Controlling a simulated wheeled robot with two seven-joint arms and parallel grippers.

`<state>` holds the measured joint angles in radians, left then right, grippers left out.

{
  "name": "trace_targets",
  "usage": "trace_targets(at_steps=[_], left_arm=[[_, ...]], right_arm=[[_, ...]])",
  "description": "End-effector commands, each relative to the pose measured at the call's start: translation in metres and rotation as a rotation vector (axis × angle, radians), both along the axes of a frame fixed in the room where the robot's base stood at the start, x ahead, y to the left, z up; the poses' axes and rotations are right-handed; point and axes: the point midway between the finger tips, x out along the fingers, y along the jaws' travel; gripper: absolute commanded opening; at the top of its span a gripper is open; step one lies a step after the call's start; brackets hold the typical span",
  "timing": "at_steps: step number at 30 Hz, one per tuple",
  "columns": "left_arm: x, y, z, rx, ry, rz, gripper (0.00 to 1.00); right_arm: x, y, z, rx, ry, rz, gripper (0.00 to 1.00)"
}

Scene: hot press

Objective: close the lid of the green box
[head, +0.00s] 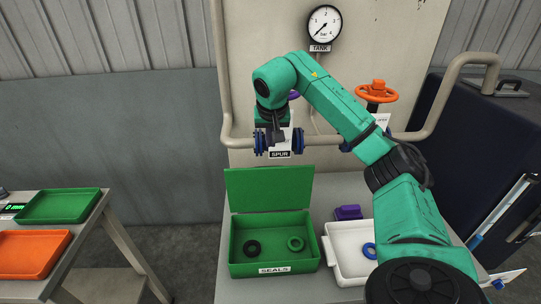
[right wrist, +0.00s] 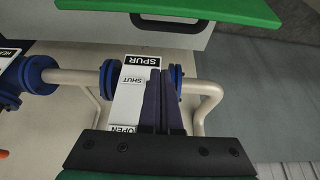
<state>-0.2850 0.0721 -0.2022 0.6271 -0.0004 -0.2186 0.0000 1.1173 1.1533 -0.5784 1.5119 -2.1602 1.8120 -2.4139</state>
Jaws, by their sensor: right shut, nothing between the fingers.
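The green box (head: 236,262), labelled SEALS, stands on the table. Its lid (head: 268,188) is open and stands roughly upright at the back edge. A black ring (head: 252,248) and a green ring (head: 295,244) lie inside. My right gripper (head: 279,142) is above and behind the lid's top edge, apart from it, beside the blue-flanged pipe and the SPUR label. In the right wrist view its fingers (right wrist: 162,78) are shut and empty in front of that label. A green surface crosses the top there; I cannot tell which part it is. My left gripper is not in view.
A white tray (head: 343,262) with a blue ring stands right of the box, with a purple block (head: 348,212) behind it. Pipes, an orange valve wheel (head: 376,92) and a gauge (head: 324,27) are at the back. A side table (head: 84,235) with trays is left, across a gap.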

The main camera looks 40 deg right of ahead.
Motion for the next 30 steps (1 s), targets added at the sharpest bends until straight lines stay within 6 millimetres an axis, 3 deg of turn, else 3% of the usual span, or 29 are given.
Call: trace_targets(at_steps=[6,12,18,30], left_arm=[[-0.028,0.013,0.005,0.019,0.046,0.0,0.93],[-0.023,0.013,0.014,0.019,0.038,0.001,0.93],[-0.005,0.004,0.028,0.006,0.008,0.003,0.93],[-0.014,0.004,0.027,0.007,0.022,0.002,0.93]], right_arm=[[0.014,-0.011,-0.04,0.001,0.005,0.0,0.0],[0.028,-0.023,-0.08,0.002,0.005,-0.001,0.0],[0.004,-0.004,-0.07,-0.002,0.001,0.002,0.0],[-0.002,0.001,-0.071,0.001,-0.001,0.0,0.0]])
